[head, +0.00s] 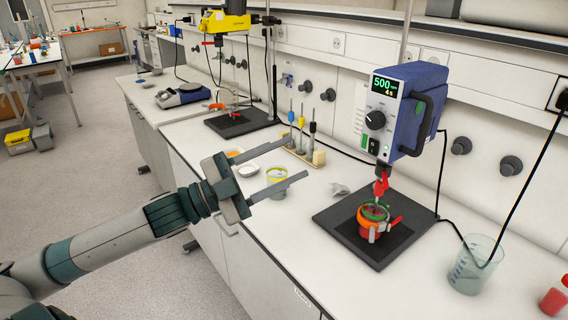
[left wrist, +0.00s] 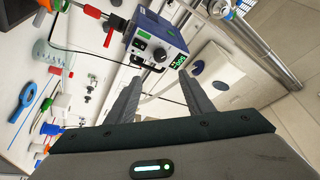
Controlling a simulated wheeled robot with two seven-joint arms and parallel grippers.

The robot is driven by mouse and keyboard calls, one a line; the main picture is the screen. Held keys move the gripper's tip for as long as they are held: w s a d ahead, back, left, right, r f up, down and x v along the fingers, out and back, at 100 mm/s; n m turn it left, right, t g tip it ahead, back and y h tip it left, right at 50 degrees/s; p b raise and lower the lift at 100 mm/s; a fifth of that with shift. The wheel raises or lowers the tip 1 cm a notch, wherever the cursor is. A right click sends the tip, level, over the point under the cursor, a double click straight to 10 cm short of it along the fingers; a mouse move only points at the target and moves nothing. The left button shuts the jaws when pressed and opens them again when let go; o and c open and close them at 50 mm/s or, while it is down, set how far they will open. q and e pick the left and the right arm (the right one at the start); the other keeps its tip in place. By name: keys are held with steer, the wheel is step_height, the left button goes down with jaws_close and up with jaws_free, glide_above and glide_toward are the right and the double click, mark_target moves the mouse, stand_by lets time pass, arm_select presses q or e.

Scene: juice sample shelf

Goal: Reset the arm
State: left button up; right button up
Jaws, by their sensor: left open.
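My left arm reaches in from the left in the head view. Its gripper (head: 287,161) is open, with two grey fingers spread apart and nothing between them. It is over the front edge of the white bench, left of the blue stirrer (head: 412,105). In the left wrist view the open gripper (left wrist: 159,77) also shows empty. The same blue stirrer (left wrist: 155,38) appears tilted beyond the fingers there. My right gripper is in neither view.
A beaker with an orange-red holder (head: 371,224) stands on the stirrer's black base (head: 335,216). A yellow-rimmed cup (head: 277,178) stands near the fingers. An empty glass beaker (head: 472,265) and red-filled container (head: 555,298) are at right. Open floor (head: 110,150) lies left of the bench.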

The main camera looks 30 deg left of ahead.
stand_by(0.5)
arm_select(q)
steer(key=s+a+f+n+g+y, duration=0.15)
steer(key=f+n+y, duration=0.45)
steer(key=f, duration=0.8)
steer(key=s+f+n+g+y, duration=0.2)
steer(key=f+n+y, duration=0.3)
steer(key=f, duration=0.9)
steer(key=s+d+f+n+g+y, duration=0.1)
steer(key=s+d+f+n+g, duration=0.3)
steer(key=s+f, duration=0.65)
steer(key=s+d+f+n+g+y, duration=0.1)
steer(key=s+d+f+g, duration=0.6)
steer(key=s, duration=0.6)
steer(key=s+f+x, duration=0.1)
steer(key=s+x, duration=0.2)
steer(key=x, duration=1.1)
steer(key=s+a+x, duration=0.1)
steer(key=s+x, duration=0.2)
steer(key=x, duration=1.1)
steer(key=s+a+f+g, duration=0.1)
steer(key=s+a+f, duration=0.1)
steer(key=s+f, duration=1.5)
steer(key=shift+s+a+f, duration=0.25)
steer(key=shift+a+f, duration=0.05)
steer(key=shift+f, duration=0.4)
